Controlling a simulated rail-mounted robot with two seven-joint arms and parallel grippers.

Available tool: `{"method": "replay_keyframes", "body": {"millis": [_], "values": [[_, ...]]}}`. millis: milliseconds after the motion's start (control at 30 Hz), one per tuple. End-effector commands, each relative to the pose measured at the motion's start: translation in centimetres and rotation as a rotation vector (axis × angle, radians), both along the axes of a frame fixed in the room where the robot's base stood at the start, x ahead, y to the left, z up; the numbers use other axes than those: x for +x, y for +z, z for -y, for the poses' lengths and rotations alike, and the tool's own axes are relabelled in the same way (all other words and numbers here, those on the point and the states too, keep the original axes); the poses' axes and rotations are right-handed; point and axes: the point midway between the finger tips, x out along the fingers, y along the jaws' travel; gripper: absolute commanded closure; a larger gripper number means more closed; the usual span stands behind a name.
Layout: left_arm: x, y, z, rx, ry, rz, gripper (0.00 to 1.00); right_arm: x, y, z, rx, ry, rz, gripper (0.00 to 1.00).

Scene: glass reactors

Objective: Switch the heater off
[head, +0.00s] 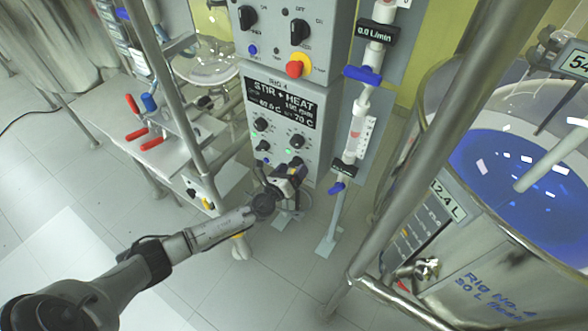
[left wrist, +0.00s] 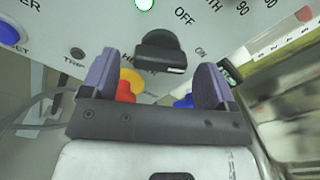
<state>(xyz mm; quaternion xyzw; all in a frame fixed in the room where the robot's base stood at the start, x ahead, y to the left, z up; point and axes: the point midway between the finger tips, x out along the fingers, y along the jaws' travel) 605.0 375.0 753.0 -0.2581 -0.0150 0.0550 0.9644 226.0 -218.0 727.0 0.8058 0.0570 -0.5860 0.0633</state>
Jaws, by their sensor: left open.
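The heater panel of the "STIR + HEAT" control box (head: 282,104) faces me in the head view; its display reads 70 C. In the left wrist view a black rotary switch (left wrist: 160,50) sits with "OFF" and "ON" printed beside it and a partly hidden label starting "HE" below. I cannot tell which word its handle points to. A green lamp (left wrist: 145,4) is lit above it. My left gripper (left wrist: 158,84) is open, its two fingers either side of and just short of the switch, with nothing held. In the head view the left gripper (head: 288,178) is at the box's lower edge.
A red emergency stop (head: 294,69) and upper knobs (head: 299,32) sit above the display. A flow tube (head: 357,125) with blue valves stands right of the box. A steel post (head: 405,170) and a vessel of blue liquid (head: 510,165) are further right. Red-handled valves (head: 138,134) are left.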

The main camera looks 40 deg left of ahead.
Motion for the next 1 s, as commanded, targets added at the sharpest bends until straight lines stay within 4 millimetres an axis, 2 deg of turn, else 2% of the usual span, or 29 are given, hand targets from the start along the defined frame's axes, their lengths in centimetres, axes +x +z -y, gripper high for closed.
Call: {"method": "replay_keyframes", "body": {"millis": [200,533,1000], "values": [[1.19,-0.02,-0.17,-0.001,0.001,0.0,0.19,0.0,-0.33,0.0,0.0,0.0,0.0,0.57],[1.32,0.0,-0.16,-0.001,0.001,0.0,0.19,-0.01,-0.34,-0.01,0.0,0.0,-0.001,0.57],[1.3,0.0,-0.16,-0.001,0.001,0.0,0.64,0.0,-0.35,-0.04,0.001,-0.001,-0.001,0.57]]}}
